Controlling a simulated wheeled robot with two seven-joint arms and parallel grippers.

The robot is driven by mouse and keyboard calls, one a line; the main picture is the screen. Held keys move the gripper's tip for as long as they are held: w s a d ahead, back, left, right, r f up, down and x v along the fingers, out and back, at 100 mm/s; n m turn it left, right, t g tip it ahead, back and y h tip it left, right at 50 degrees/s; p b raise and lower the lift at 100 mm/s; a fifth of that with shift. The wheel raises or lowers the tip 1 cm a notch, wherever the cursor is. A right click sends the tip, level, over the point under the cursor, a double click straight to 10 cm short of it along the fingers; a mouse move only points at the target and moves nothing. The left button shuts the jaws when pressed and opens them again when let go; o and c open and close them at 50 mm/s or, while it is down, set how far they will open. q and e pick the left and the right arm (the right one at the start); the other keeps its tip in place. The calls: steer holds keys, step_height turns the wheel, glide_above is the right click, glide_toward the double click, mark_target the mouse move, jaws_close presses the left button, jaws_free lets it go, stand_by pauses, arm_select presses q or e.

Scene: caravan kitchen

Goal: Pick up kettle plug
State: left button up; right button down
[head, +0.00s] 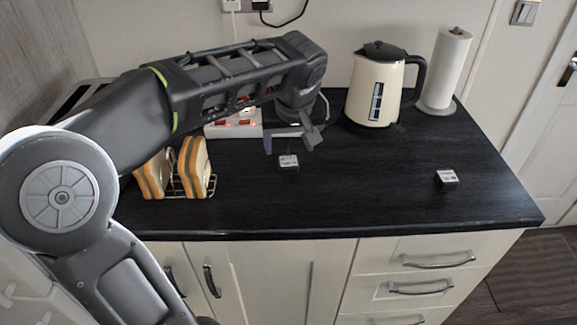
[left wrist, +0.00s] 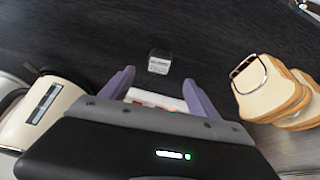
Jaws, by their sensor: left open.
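My left gripper (head: 290,142) is open above the worktop, with nothing between its fingers. In the left wrist view its two purple-grey fingers (left wrist: 160,84) stand apart. A small dark block with a white labelled face (head: 288,162) lies just in front of the gripper; it also shows beyond the fingertips in the left wrist view (left wrist: 159,61). A similar block (head: 446,178) lies at the right of the worktop. I cannot tell whether either is the kettle plug. The cream kettle (head: 375,92) stands behind, to the right. My right gripper is not in view.
A white power strip with red switches (head: 235,124) lies partly behind my left arm. Bread slices in a wire rack (head: 195,166) stand at the left. A paper towel roll (head: 446,68) stands at the back right. The black worktop (head: 370,190) is clear at the front middle.

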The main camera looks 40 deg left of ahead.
mark_target(289, 161)
arm_select(q)
steer(key=shift+x, duration=1.3)
steer(key=shift+f, duration=0.1)
steer(key=p+x, duration=0.1)
steer(key=x, duration=0.4)
steer(key=shift+c, duration=0.4)
steer(key=c, duration=1.4)
